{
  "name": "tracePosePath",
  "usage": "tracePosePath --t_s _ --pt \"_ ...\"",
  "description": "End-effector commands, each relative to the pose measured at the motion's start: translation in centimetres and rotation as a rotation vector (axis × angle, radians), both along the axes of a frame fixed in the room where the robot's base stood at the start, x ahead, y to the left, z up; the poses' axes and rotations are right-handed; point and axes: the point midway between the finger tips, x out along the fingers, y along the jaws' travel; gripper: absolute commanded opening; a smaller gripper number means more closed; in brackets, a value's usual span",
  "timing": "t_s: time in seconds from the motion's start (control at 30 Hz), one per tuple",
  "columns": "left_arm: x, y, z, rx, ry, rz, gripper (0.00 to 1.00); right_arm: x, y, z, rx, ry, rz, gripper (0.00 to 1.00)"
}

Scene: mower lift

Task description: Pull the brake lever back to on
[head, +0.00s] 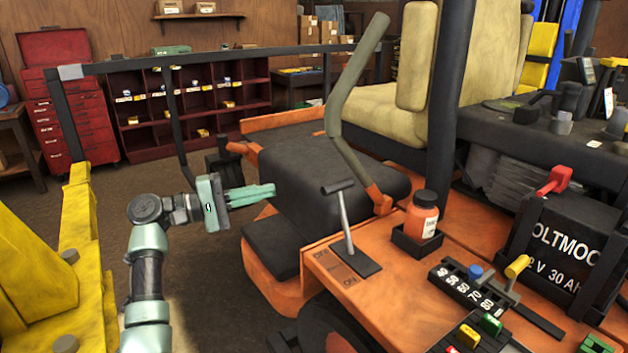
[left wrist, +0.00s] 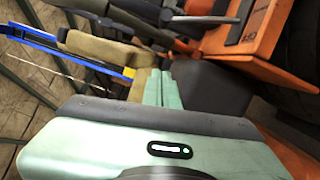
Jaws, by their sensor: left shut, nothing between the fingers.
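The brake lever (head: 345,222) has a grey shaft and a black T-shaped handle. It rises from a black slot plate (head: 355,262) on the orange mower deck, beside OFF and ON labels. It leans slightly to the left in the head view. My left gripper (head: 272,190) is green, its fingers shut and empty. It points right, in front of the black seat-like block, with its tips left of the lever handle and apart from it. The shut fingers also show in the left wrist view (left wrist: 158,88). My right gripper is not in view.
A bent olive lever arm (head: 350,100) stands behind the brake lever. An orange bottle (head: 422,215) sits in a black holder to its right. A black battery (head: 560,245) is farther right. A yellow frame (head: 85,235) stands at left, beyond my left arm.

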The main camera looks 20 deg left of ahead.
Motion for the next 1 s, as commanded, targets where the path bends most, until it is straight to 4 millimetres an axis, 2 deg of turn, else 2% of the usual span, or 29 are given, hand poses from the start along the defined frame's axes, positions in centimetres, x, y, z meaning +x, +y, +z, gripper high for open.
tracePosePath --t_s 0.23,0.37,0.47,0.7,0.87,1.0 --pt "0.0 -0.1 0.0 0.001 0.001 0.0 0.0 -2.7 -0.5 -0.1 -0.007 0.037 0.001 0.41" --pt "0.5 -0.6 0.2 0.0 0.001 0.0 0.0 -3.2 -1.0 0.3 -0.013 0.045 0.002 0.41" --pt "1.3 -1.7 0.4 -0.002 0.001 -0.003 0.0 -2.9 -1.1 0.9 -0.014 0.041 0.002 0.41" --pt "4.4 -5.7 0.8 -0.004 0.001 -0.003 0.0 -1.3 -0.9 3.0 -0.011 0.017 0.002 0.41" --pt "6.4 -8.3 0.9 -0.002 0.001 -0.003 0.0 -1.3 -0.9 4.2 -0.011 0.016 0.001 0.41" --pt "4.7 -9.8 1.3 0.001 0.0 -0.001 0.0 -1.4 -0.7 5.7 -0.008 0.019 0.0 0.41"
